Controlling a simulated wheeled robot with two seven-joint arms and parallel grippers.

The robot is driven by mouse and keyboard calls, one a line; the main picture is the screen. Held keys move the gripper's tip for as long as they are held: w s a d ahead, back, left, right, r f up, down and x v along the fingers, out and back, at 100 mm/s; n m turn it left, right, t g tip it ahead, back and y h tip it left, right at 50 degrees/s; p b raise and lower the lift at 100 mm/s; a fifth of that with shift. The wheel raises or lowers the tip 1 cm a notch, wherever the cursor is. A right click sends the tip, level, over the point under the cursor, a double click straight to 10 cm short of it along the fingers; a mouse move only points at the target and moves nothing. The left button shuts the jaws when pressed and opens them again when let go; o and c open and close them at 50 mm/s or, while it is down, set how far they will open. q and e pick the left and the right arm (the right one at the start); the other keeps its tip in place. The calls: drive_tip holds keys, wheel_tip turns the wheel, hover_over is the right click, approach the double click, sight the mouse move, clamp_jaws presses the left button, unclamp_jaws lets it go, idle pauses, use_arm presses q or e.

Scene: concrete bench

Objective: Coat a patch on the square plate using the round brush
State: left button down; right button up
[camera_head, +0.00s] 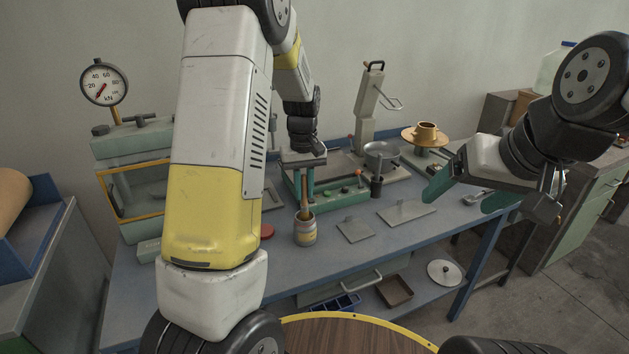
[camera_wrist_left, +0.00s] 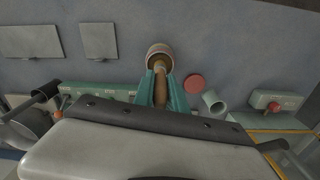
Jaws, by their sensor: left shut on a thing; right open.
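My left gripper (camera_head: 304,190) is shut on the wooden handle of the round brush (camera_wrist_left: 160,92). The brush stands nearly upright, and its lower end is hidden inside a small jar (camera_head: 306,236) with a pinkish band. The jar also shows in the left wrist view (camera_wrist_left: 159,52), just beyond the green fingertips. The grey square plate (camera_head: 355,230) lies flat on the blue bench to the right of the jar. In the left wrist view the plate (camera_wrist_left: 98,41) is left of the jar. My right gripper (camera_head: 468,193) is open and empty over the bench's right end.
A larger rectangular plate (camera_head: 406,213) lies right of the square plate. A red disc (camera_wrist_left: 195,83) and a pale cup (camera_wrist_left: 213,102) are near the jar. The bench front (camera_head: 330,262) is clear.

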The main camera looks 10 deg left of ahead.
sight(304, 175)
use_arm(q)
drive_tip(key=shift+r, duration=3.45)
